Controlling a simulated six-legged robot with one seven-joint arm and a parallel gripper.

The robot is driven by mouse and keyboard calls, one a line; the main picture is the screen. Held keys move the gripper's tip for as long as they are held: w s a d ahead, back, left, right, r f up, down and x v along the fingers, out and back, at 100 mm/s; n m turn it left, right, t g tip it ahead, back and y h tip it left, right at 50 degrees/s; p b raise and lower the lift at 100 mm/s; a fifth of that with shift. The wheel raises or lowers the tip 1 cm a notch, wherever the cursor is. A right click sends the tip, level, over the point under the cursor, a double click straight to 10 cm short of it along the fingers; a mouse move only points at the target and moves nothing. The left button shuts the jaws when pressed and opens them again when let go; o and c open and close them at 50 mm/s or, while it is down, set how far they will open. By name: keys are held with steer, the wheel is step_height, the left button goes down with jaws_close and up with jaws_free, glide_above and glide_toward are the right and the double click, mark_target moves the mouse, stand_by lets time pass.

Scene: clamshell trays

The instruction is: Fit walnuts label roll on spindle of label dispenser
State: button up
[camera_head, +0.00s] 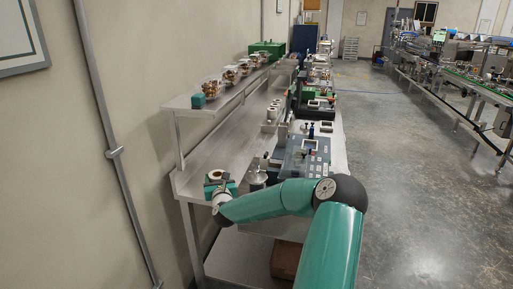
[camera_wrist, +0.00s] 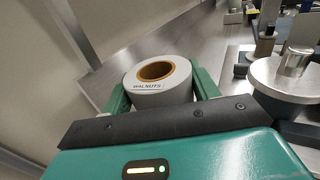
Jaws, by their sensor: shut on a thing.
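My gripper (camera_wrist: 160,82) is shut on the walnuts label roll (camera_wrist: 160,90), a white roll with a brown core and the word WALNUTS on its side. Its green fingers sit on both sides of the roll, and the core faces up. In the head view, my gripper (camera_head: 218,186) holds the roll (camera_head: 216,174) at the near end of the metal bench. A round metal plate with a short upright post (camera_wrist: 293,75) stands right of the roll in the wrist view, apart from it. It also shows in the head view (camera_head: 257,178). I cannot tell whether this post is the dispenser's spindle.
A grey-blue machine (camera_head: 302,158) stands on the bench beyond my forearm. An upper shelf (camera_head: 222,97) holds clear trays of brown pieces and a green block (camera_head: 198,101). Bare bench top (camera_head: 215,150) lies beneath the shelf.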

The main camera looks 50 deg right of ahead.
steer(key=s+d+r+m+g+h, duration=0.3)
steer(key=s+d+r, duration=0.6)
steer(key=d, duration=0.4)
steer(key=shift+w+d+f, duration=0.1)
steer(key=shift+w+f, duration=0.1)
steer(key=shift+f, duration=1.6)
steer(key=shift+w+f, duration=0.15)
steer(key=shift+f, duration=1.65)
steer(key=o, duration=1.1)
steer(key=shift+r, duration=2.55)
